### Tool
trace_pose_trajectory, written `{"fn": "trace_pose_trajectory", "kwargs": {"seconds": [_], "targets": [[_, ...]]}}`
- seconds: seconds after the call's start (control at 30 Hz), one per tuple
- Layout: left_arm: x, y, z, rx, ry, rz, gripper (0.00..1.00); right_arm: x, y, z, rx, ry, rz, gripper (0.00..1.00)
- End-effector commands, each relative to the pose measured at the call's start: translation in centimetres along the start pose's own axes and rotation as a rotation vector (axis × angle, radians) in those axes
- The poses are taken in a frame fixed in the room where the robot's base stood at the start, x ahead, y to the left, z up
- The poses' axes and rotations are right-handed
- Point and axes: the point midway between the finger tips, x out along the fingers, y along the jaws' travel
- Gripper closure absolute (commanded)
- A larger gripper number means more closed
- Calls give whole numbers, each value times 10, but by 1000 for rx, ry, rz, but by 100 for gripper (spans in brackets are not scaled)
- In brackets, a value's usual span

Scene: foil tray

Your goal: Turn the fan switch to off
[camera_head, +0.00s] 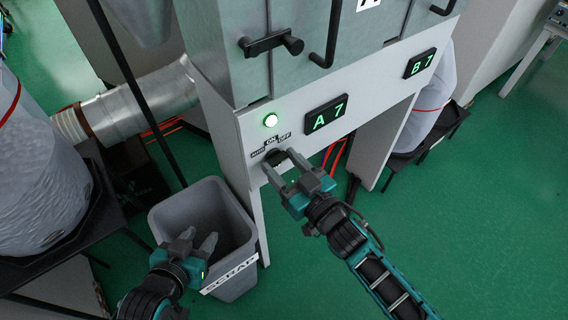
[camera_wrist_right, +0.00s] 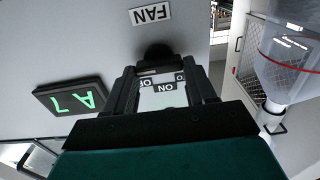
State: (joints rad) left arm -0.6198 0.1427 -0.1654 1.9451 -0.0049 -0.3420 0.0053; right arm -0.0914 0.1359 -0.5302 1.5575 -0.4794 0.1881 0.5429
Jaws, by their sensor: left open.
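The fan switch (camera_head: 273,155) is a dark knob on the white panel, below a label arc with ON in the middle and OFF on the right. In the right wrist view, the black knob (camera_wrist_right: 155,53) shows just beyond my fingertips, below the upside-down FAN plate (camera_wrist_right: 150,14). My right gripper (camera_head: 280,160) is at the panel, its fingers apart on either side of the knob; I cannot tell whether they touch it. The knob's pointer direction is hidden. My left gripper (camera_head: 198,238) is open and empty, over the scrap bin's near left part.
The grey SCRAP bin (camera_head: 240,225) stands below left. Door handles (camera_head: 271,43) protrude above. Green floor is clear at right.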

Motion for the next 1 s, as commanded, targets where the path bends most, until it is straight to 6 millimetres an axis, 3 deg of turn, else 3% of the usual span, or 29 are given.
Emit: {"fn": "trace_pose_trajectory", "kwargs": {"seconds": [0.3, 0.67, 1.0], "targets": [[0, 0, 0, 0, 2, 0, 57, 0, 0, 0, 0, 0, 0, 75], [-2, 0, 0, 0, 0, 0, 57, 0, 0, 0, -72, -1, 0, 75], [-4, -1, 1, 0, -4, -2, 57, -1, -2, 1, -327, -1, 0, 75]]}}
